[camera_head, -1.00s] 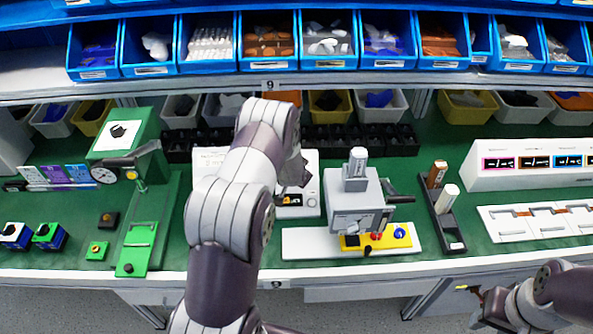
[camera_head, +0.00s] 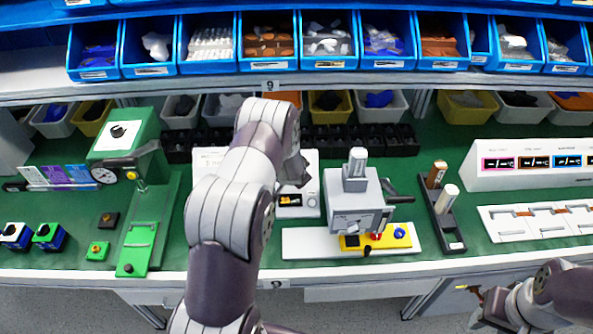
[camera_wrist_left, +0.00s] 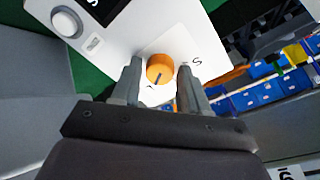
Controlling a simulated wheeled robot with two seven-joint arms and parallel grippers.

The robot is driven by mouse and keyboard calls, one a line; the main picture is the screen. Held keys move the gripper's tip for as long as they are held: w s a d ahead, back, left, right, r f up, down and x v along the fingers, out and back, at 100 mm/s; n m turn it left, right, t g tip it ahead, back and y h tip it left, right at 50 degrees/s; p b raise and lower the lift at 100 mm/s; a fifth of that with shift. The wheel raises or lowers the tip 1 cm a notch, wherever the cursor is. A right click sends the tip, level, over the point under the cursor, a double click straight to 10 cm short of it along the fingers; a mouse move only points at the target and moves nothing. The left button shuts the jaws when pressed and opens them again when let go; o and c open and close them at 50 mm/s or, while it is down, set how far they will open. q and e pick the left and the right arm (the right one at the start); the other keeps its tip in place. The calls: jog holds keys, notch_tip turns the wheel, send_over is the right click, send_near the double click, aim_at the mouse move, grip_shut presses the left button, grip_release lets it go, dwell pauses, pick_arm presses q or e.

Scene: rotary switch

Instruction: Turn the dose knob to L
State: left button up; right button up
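The dose knob (camera_wrist_left: 160,69) is a round orange knob with a dark pointer line on a white panel (camera_wrist_left: 150,25). In the left wrist view its pointer runs toward the bottom of the picture. A letter S is printed to its right; I cannot make out an L. My left gripper (camera_wrist_left: 160,74) has its fingers apart, one on each side of the knob, with narrow gaps showing. In the head view the white unit (camera_head: 311,170) is partly behind my left arm, which hides the knob. My right gripper (camera_head: 478,304) is low at the right, its fingers unclear.
A dark display and a white round knob (camera_wrist_left: 67,22) share the panel. To the right stand a grey press-like device (camera_head: 357,205) and a dark holder with upright pieces (camera_head: 445,215). A green machine (camera_head: 125,140) stands left. Blue bins (camera_head: 270,66) line the shelf above.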

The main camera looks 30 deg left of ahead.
pick_arm(q)
jog(key=b+v, duration=0.1)
jog(key=v, duration=1.1)
jog(key=shift+s+d+r, duration=0.15)
jog(key=shift+s+r, duration=0.05)
jog(key=shift+r, duration=0.1)
